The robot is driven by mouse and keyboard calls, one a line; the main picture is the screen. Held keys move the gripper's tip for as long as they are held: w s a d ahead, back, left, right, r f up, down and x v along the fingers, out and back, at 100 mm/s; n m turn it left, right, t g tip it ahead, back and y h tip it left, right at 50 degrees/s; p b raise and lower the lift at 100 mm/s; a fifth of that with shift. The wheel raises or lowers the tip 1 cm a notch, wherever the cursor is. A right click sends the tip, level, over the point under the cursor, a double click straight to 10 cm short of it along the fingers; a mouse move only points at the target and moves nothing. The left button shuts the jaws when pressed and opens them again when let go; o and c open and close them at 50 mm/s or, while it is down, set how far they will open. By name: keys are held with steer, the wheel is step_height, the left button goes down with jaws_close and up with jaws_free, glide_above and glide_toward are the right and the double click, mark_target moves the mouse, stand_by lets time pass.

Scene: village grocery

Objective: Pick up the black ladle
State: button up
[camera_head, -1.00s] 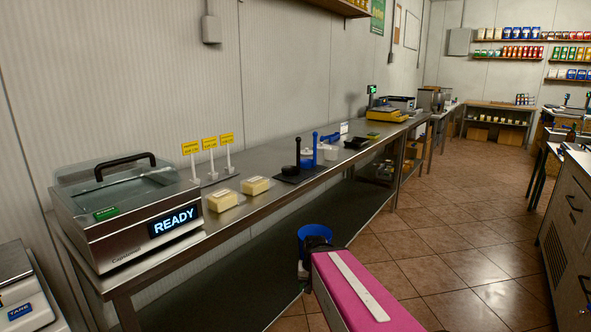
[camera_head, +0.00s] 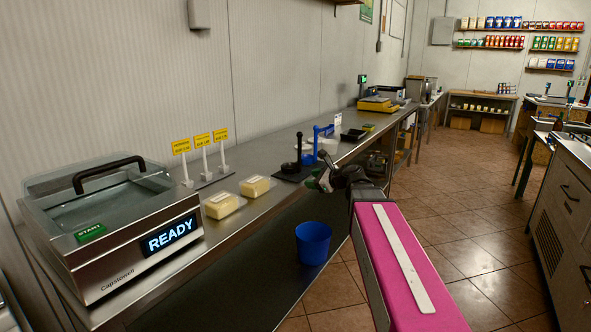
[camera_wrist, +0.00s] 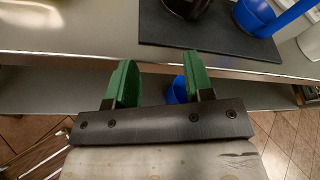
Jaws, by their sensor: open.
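A black upright piece with a thin stem (camera_head: 298,152), which I take for the black ladle, stands on a dark mat (camera_head: 288,175) on the steel counter. Its lower part shows at the top edge of the wrist view (camera_wrist: 186,6); the rest is cut off there. A blue ladle-like piece (camera_head: 313,150) stands close to its right; it also shows in the wrist view (camera_wrist: 256,14). My gripper (camera_head: 318,181) is at the counter's front edge, short of the mat. In the wrist view, its green fingers (camera_wrist: 158,62) are apart with no object held between them.
A blue bucket (camera_head: 313,243) is below the counter edge. Two yellow wrapped blocks (camera_head: 224,205) (camera_head: 256,186) and a steel machine reading READY (camera_head: 100,235) stand left of the mat. A black tray (camera_head: 353,135) lies beyond it. The tiled floor at right is clear.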

step_height(320, 180, up, 10)
steer(key=w+d+r+m+t+y, duration=0.1)
steer(key=w+m+t+y, duration=0.15)
steer(key=m, duration=0.35)
steer(key=shift+t+h, duration=0.25)
steer(key=x, duration=1)
steer(key=shift+w+f, duration=0.2)
steer(key=shift+w, duration=0.25)
jaws_close()
